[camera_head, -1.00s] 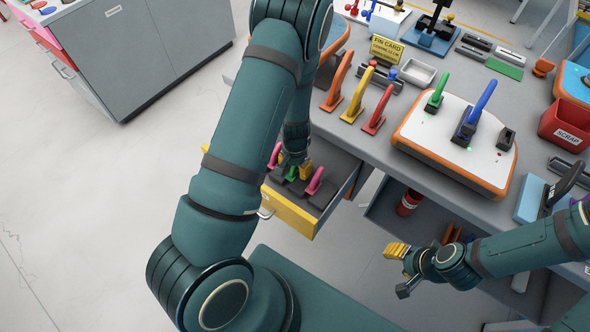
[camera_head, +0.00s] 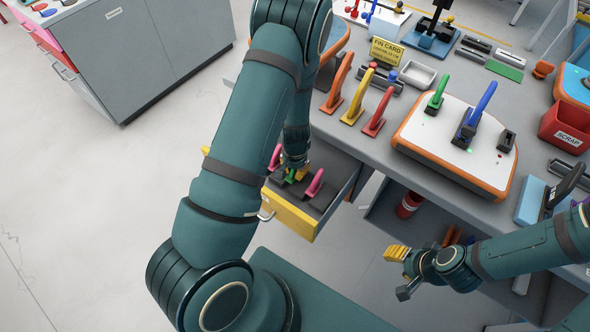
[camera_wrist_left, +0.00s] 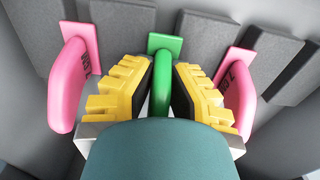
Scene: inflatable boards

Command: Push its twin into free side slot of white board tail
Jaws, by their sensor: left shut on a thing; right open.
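The white board tail (camera_head: 425,142), with an orange edge, lies on the bench. A green fin (camera_head: 436,94) stands in its left side and a larger blue fin (camera_head: 482,104) in its middle. The right side has a dark slot block (camera_head: 506,140) with no fin. My left gripper (camera_wrist_left: 160,85) is down in the open drawer (camera_head: 290,218), shut on another green fin (camera_wrist_left: 162,80). That fin's flat green base (camera_wrist_left: 165,43) rests at the dark foam. My right gripper (camera_head: 402,273) is open and empty, low in front of the bench.
Pink fins stand close on the left (camera_wrist_left: 75,85) and right (camera_wrist_left: 238,88) of the held fin. Orange, yellow and red fins (camera_head: 374,112) stand on the bench behind the drawer. A red scrap bin (camera_head: 566,128) stands right of the board.

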